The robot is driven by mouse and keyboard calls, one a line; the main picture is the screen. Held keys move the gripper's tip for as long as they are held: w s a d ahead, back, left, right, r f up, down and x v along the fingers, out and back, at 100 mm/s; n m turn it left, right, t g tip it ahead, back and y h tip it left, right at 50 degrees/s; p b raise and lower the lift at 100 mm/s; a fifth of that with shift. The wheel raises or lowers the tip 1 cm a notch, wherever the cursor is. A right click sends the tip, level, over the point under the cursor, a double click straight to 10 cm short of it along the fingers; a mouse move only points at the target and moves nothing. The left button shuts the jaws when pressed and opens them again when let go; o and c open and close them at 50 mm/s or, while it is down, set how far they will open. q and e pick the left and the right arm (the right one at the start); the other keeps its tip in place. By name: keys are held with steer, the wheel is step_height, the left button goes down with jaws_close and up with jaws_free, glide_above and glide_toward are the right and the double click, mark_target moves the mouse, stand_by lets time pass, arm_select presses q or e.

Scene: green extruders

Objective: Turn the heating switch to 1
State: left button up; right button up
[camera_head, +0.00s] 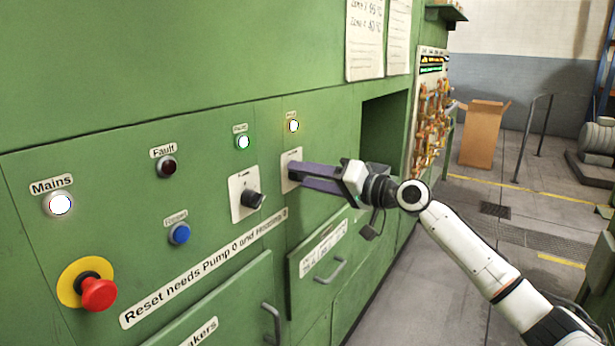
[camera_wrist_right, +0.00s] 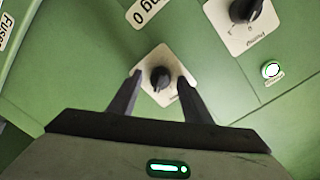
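The heating switch appears to be the right one of two rotary switches. My right gripper (camera_wrist_right: 160,84) is open, with one finger on each side of the knob. Gaps show between fingers and knob, and contact cannot be made out. The knob's setting is too small to read. My left gripper is not in view.
The Pump switch (camera_head: 253,199) is just left, also in the wrist view (camera_wrist_right: 245,10). A red emergency button (camera_head: 98,293), a blue reset button (camera_head: 180,233) and a lit green lamp (camera_head: 243,142) are on the green panel. Drawer handles (camera_head: 331,272) stick out below. A cardboard box (camera_head: 483,135) stands behind right.

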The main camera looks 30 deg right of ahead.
steer(key=b+v, duration=0.3)
steer(key=v, duration=0.7)
steer(key=shift+s, duration=0.15)
stand_by(0.5)
steer(key=s+a+f+n+g+h, duration=0.1)
steer(key=s+a+f+g, duration=0.15)
steer(key=f, duration=0.95)
steer(key=s+a+f+n+g+h, duration=0.1)
steer(key=s+a+f, duration=0.15)
steer(key=f, duration=0.85)
steer(key=s+a+f+g+h, duration=0.15)
steer(key=a+f, duration=0.25)
steer(key=f, duration=0.8)
steer(key=s+a+f+n+g, duration=0.2)
steer(key=s+a+f+n, duration=0.3)
steer(key=s+a+f, duration=1)
steer(key=s+a, duration=0.3)
steer(key=s, duration=0.1)
steer(key=shift+s+a+f+n+g, duration=0.15)
steer(key=shift+s+f+n+g, duration=0.1)
steer(key=shift+s+n+g, duration=0.15)
steer(key=shift+h, duration=0.25)
